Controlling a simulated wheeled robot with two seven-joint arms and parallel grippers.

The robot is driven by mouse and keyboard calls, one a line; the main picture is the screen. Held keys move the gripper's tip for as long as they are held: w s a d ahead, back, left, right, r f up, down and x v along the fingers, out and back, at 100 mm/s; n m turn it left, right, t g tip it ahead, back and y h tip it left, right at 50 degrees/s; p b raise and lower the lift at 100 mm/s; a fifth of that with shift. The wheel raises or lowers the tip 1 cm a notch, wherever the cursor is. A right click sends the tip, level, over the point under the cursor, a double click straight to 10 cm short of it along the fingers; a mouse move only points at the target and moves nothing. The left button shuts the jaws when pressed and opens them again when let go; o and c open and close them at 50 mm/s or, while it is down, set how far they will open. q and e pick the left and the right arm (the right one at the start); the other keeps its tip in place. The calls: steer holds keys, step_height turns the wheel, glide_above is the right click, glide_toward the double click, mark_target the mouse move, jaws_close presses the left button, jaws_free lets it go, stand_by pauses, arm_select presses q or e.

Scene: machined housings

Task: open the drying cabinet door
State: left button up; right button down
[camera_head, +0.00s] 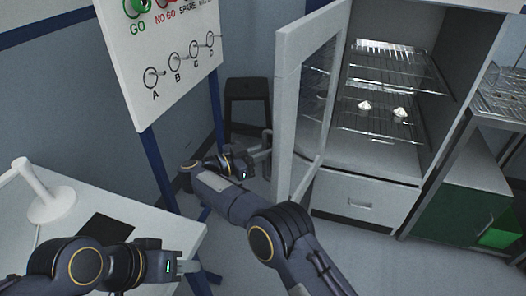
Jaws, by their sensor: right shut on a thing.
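The drying cabinet (367,190) stands at the upper right, with wire shelves inside. Its glazed, pale-framed door (288,100) stands swung out to the left, so the interior is exposed. My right gripper (265,152) is at the outer side of the door, near its free edge. It is shut on the door handle (268,138), a grey bar; the exact contact is small and partly hidden. My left gripper (190,267) is over the front edge of the white table, far from the door. Its finger gap is not clear, and nothing shows in it.
Small white parts (400,112) lie on a cabinet shelf. A dark stool (247,100) stands behind the door. A white labelled board (165,60) on blue posts is to the left. The white table (150,222) carries a lamp (50,195). A green-fronted bench (465,215) is at right.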

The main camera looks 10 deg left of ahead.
steer(key=shift+w+d+r, duration=0.2)
steer(key=shift+d+r, duration=0.05)
steer(key=c, duration=1.5)
jaws_free()
steer(key=shift+w+f, duration=0.1)
steer(key=shift+f, duration=0.05)
steer(key=shift+c, duration=0.2)
steer(key=v, duration=0.8)
